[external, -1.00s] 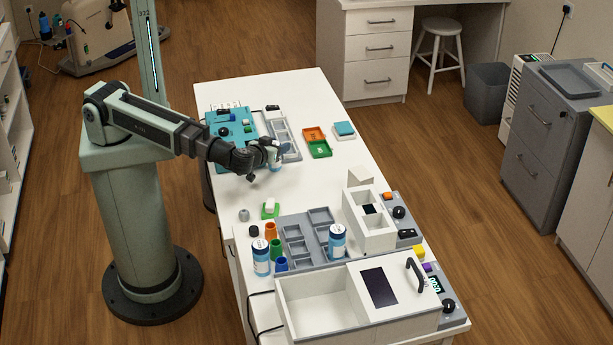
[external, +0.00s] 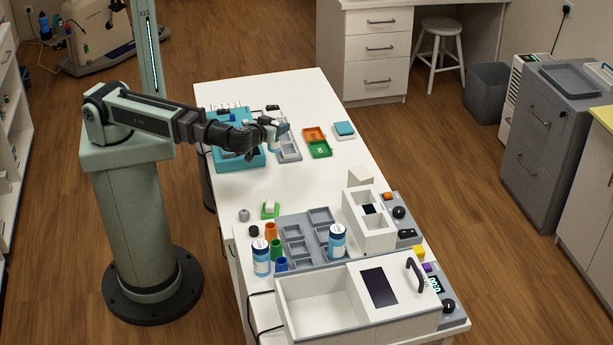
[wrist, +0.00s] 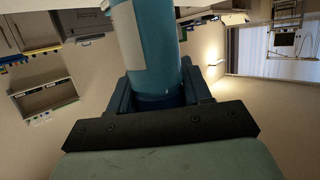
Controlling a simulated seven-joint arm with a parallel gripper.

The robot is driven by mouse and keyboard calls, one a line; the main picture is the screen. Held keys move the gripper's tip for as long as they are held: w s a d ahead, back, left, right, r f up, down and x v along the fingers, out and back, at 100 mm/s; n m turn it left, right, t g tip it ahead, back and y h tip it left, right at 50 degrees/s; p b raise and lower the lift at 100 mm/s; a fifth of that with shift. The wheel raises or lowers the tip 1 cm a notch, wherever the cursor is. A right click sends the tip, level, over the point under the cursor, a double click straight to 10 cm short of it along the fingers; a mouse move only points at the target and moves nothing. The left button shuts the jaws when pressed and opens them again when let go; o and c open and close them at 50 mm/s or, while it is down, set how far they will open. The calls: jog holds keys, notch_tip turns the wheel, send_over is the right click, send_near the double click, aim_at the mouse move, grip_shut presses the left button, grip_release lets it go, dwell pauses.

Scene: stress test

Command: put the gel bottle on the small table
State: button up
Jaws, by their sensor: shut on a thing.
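My gripper (wrist: 160,98) is shut on a blue cylindrical bottle with a pale label (wrist: 148,45), which fills the upper middle of the wrist view. I take it for the gel bottle, but no lettering is readable. In the external view my gripper (external: 272,130) is over the far half of the long white table (external: 225,185), beside the grey tray. There the held bottle is small and mostly hidden by the fingers. I cannot tell for sure which piece of furniture is the small table.
A teal board (external: 240,160) lies under my forearm. Orange (external: 315,133) and green (external: 319,149) trays lie right of my gripper. Two blue-and-white bottles (external: 261,262) (external: 337,245) stand near the grey rack (external: 305,228). A white open-topped box (external: 318,300) is at the near end. A white stool (external: 440,27) stands behind.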

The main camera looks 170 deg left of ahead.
jog(key=shift+r, duration=1.2)
